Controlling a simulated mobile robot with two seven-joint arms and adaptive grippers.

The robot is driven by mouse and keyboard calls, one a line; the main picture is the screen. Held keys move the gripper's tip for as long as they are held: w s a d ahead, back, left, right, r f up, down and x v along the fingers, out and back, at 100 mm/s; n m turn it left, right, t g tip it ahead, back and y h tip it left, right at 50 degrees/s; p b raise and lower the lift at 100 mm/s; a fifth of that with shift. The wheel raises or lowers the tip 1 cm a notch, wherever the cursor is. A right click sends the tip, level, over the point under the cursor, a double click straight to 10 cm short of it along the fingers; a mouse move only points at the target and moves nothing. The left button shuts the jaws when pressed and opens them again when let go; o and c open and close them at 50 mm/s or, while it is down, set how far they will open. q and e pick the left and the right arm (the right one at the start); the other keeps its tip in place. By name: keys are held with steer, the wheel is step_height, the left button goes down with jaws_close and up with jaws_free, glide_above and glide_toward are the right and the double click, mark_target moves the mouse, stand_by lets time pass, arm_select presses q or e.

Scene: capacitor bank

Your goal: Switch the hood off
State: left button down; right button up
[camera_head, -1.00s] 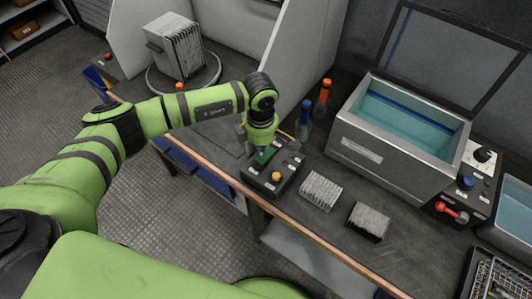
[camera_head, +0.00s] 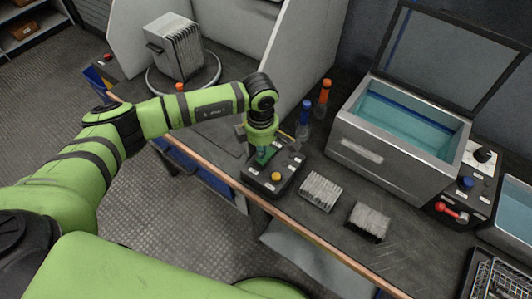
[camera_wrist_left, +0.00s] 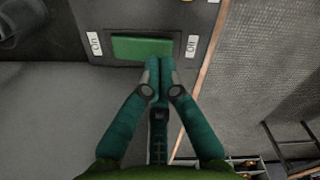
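A dark control box (camera_head: 272,168) with a yellow button sits on the bench before the grey-walled hood (camera_head: 300,62). Its wide green rocker switch (camera_wrist_left: 140,48) has a small white label at each end; the left label appears to read "On", while the right one is hard to read. My left gripper (camera_head: 263,155) points down over the box. In the left wrist view its fingertips (camera_wrist_left: 158,72) are together with nothing between them, at the switch's near edge, right of its middle. I cannot tell whether they touch it. My right gripper is not in view.
Blue-capped (camera_head: 304,118) and orange-capped (camera_head: 323,98) bottles stand behind the box. Two finned blocks (camera_head: 320,192) (camera_head: 368,222) lie to its right. An open tank of liquid (camera_head: 400,140) stands farther right. Another finned block (camera_head: 176,48) rests on a round turntable at left.

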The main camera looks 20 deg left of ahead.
arm_select(q)
steer(key=shift+f+b, duration=1.1)
steer(key=shift+f, duration=0.1)
stand_by(0.4)
steer(key=shift+r, duration=0.15)
steer(key=shift+r+p, duration=2.1)
steer(key=shift+r, duration=1.35)
